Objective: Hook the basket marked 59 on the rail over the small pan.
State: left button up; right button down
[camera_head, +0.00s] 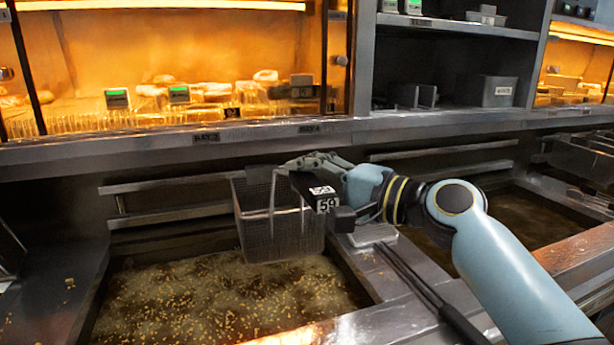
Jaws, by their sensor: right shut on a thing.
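The wire-mesh basket (270,220) is upright above the right back part of the left pan (200,300) of bubbling oil. Its black handle block bears the label 59 (326,204). My right gripper (312,165) comes in from the right and is shut on the basket at the handle, by its upper right edge. A metal rail (165,184) runs behind the left pan, with a second bar below it. The basket hides the rail's right end, and I cannot tell whether its back touches the rail. My left gripper is not in view.
A second oil pan (530,220) with its own rail lies at the right, and another basket (585,160) hangs at the far right. A steel divider separates the pans. A shelf ledge (120,150) runs above the rails, below the lit food cabinets.

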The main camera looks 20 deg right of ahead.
jog(key=c, duration=1)
grip_release()
jog(key=shift+c, duration=0.2)
jog(key=shift+f, duration=0.1)
jog(key=v, duration=1.2)
